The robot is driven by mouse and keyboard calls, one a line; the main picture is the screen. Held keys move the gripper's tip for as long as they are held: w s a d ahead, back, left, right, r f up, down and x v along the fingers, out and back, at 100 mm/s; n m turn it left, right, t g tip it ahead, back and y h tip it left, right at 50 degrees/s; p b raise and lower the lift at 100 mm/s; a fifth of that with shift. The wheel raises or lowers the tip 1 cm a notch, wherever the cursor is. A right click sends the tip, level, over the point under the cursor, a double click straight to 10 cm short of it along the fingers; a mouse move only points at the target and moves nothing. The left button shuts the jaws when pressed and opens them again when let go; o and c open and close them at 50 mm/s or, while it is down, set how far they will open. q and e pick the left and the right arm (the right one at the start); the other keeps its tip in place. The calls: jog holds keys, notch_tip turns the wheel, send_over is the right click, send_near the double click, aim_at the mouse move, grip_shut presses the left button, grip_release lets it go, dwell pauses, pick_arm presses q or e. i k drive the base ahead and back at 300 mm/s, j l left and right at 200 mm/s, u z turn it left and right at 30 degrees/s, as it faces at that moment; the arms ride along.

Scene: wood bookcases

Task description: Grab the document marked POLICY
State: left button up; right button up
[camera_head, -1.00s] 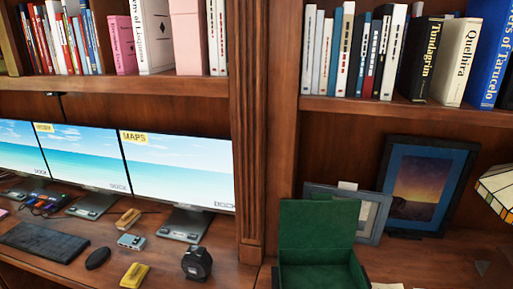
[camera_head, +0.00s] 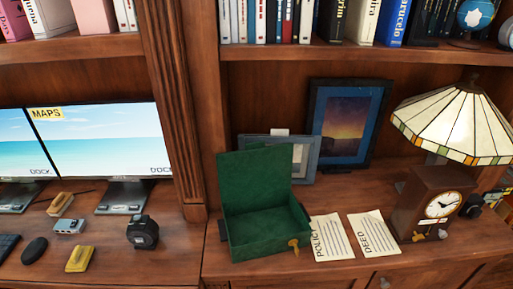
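The document marked POLICY (camera_head: 333,238) lies flat on the wooden counter, just right of the open green box (camera_head: 264,233). A second paper marked DEED (camera_head: 374,234) lies to its right, with a small gap between them. A brass key-like piece (camera_head: 294,244) shows at the box's front right corner, close to the POLICY sheet's left edge. The box's lid stands up and its inside looks empty. Neither of my grippers is in view.
A wooden clock (camera_head: 436,205) and a stained-glass lamp (camera_head: 455,125) stand right of the papers. Framed pictures (camera_head: 346,124) lean behind. Monitors (camera_head: 102,140), a tape measure (camera_head: 142,232) and a mouse (camera_head: 34,250) are on the left desk. Bare counter shows in front of the papers.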

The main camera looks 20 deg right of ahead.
aim_at(329, 239)
jog(key=z, duration=1.4)
